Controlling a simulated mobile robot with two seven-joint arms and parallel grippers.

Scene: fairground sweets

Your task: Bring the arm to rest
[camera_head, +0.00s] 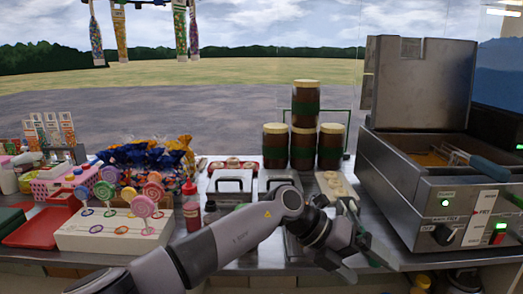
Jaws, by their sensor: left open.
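My left arm (235,238) comes in from the lower left and stretches across the front of the counter. My left gripper (362,250) is at the counter's front edge, left of the fryer. Its jaws are open and I see nothing held between them. The fingertips are small and dark here, so their exact gap is hard to make out. My right gripper is not in view.
The steel fryer (428,190) with its raised lid stands at right. Stacked brown jars (303,130) stand behind the gripper. A red bottle (191,205) and a lollipop stand (110,235) are left of the arm. Sweet bags (195,30) hang above.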

